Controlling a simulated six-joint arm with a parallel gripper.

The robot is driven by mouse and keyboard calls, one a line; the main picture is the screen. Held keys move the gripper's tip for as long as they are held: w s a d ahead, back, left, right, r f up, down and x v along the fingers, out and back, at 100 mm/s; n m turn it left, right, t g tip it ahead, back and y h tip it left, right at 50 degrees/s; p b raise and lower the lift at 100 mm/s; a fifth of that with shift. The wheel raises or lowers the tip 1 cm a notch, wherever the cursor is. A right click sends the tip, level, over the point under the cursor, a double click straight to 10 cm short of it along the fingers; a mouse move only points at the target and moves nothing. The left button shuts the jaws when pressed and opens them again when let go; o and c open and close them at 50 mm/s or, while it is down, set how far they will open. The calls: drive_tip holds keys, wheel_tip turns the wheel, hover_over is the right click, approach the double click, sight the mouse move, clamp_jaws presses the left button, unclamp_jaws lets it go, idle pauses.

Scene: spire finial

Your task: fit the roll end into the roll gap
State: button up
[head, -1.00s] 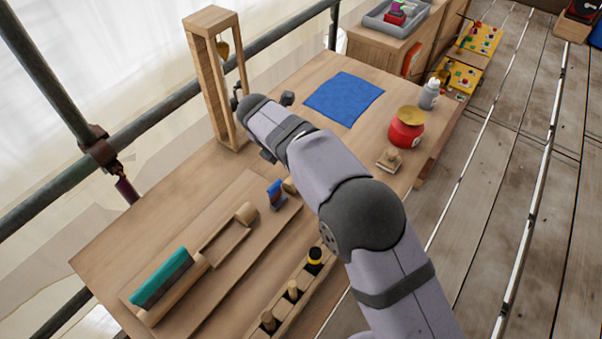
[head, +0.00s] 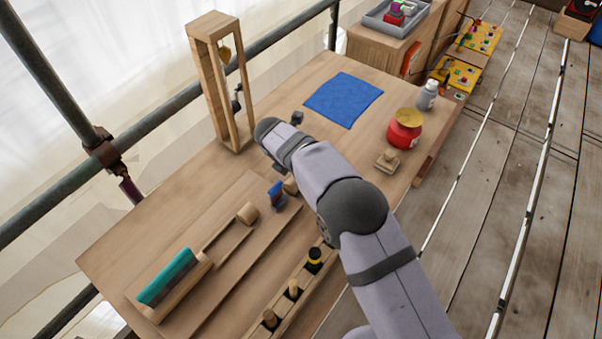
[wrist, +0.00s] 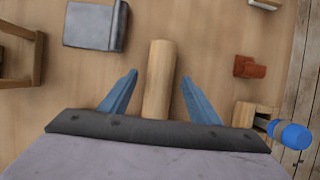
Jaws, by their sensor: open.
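A plain tan wooden roll piece (wrist: 159,80) lies between the two spread blue fingers of my gripper (wrist: 160,92) in the wrist view. Clear space shows on both sides of it, and I cannot tell how far below the fingers it is. In the head view my arm hides most of the gripper and this piece. A wooden roll with a recessed gap (head: 226,241) lies along a board at the front left of the bench. One rounded end (head: 247,213) of it stands beyond the gap.
A tall wooden frame (head: 200,75) stands behind my arm. A blue cloth (head: 344,99), a red pot (head: 404,131) and a grey bottle (head: 428,96) are to the right. A small blue object (head: 276,192) and a rack with several pegs (head: 293,289) are in front.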

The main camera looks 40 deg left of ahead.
drive_tip(key=shift+c, duration=0.3)
drive_tip(key=c, duration=1.2)
drive_tip(key=shift+r, duration=0.1)
wheel_tip(320, 180, up, 10)
drive_tip(key=b, duration=0.2)
